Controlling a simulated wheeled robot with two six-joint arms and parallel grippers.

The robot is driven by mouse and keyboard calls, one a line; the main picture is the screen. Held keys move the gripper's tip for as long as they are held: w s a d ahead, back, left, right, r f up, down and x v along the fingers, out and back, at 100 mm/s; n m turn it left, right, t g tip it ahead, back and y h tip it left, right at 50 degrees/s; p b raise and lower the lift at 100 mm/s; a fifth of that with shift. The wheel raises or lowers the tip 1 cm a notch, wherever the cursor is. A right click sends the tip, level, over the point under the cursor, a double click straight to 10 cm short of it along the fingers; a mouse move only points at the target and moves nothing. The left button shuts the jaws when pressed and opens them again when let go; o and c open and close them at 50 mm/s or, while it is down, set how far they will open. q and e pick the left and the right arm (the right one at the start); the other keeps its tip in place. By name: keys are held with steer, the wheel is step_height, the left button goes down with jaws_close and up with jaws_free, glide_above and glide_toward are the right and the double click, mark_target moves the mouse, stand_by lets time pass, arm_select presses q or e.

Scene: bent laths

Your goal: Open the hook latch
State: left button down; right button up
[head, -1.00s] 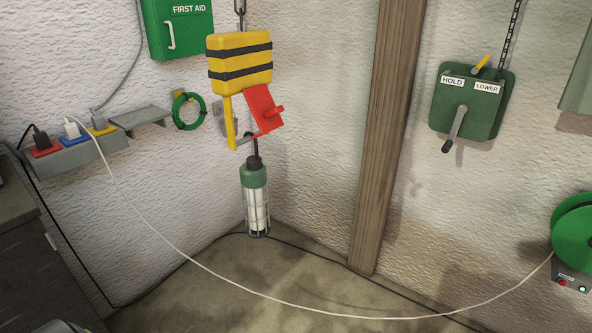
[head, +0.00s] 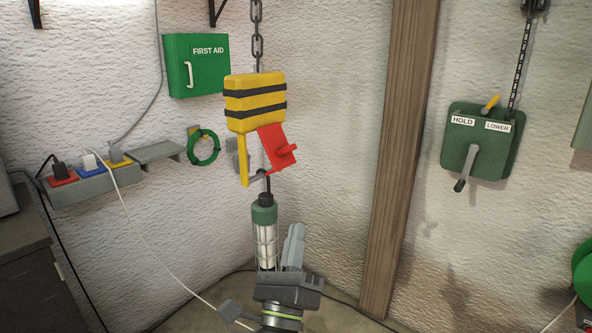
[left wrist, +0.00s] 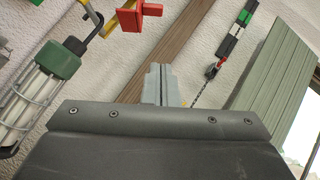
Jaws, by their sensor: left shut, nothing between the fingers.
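The hook block (head: 255,103), yellow with black bands, hangs on a chain. Its yellow hook arm (head: 243,160) points down on the left. The red latch (head: 274,147) with a peg slants down to the right, its lower end near the hook's tip. It also shows at the top of the left wrist view (left wrist: 131,22). A caged lamp (head: 265,222) with a green cap hangs from the hook. My left gripper (head: 295,232) points up, shut and empty, below the latch and just right of the lamp, partly covering the lamp's bottom. My right gripper is out of view.
A wooden post (head: 399,160) stands right of the hook. A green winch box (head: 481,142) with a crank and HOLD and LOWER labels is on the right wall. A white cable (head: 150,247) droops from the power strip (head: 95,186) toward my left wrist.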

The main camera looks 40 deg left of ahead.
mark_target(278, 146)
arm_select(q)
steer(key=s+a+r+p+x, duration=0.1)
steer(key=s+p+x, duration=0.1)
steer(key=p+x, duration=0.5)
steer(key=x, duration=0.6)
steer(key=shift+r, duration=0.25)
